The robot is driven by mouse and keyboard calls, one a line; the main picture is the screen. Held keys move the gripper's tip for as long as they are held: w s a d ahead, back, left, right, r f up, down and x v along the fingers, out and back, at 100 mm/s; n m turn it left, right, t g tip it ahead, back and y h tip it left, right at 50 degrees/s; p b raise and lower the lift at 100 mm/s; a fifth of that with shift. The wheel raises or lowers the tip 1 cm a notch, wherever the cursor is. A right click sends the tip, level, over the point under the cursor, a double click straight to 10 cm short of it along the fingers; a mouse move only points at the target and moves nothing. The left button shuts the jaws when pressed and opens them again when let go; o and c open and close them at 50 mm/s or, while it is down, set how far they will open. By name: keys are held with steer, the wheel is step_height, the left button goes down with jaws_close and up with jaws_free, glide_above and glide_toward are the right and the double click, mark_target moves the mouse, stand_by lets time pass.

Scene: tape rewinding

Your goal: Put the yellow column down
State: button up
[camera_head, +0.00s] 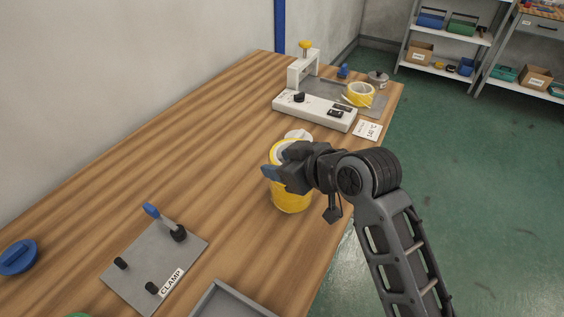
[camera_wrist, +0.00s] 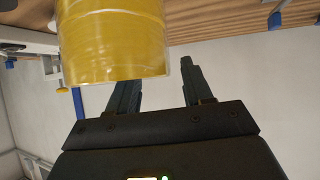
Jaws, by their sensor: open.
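The yellow column (camera_head: 291,198), a thick yellow roll with a pale inner ring at its top, appears to stand upright on the wooden table near its right edge. My gripper (camera_head: 272,174) is beside its upper part and hides some of it in the head view. In the wrist view the column (camera_wrist: 112,42) fills the upper left, overlapping the line of one finger. My gripper (camera_wrist: 160,78) is open, with a clear gap between its fingers and nothing between them. Whether a finger touches the column I cannot tell.
A white machine (camera_head: 315,110) with a yellow knob stands behind, with a smaller yellow roll (camera_head: 360,94) on a grey plate beside it. The table's left middle is clear.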

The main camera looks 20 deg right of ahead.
steer(key=v, duration=1.2)
steer(key=shift+r, duration=0.15)
steer(key=s+d+f+m+t+h, duration=0.1)
steer(key=s+f+m+h, duration=0.1)
steer(key=s+f, duration=0.35)
steer(key=s+f+m+t+h, duration=0.1)
steer(key=s+f+m, duration=0.15)
steer(key=s, duration=0.65)
steer(key=s+r+t, duration=0.1)
steer(key=s+r, duration=0.2)
steer(key=s, duration=1.2)
steer(key=shift+s+a+r+t, duration=0.2)
steer(key=shift+a+r+t, duration=0.15)
steer(key=shift+a+t, duration=0.1)
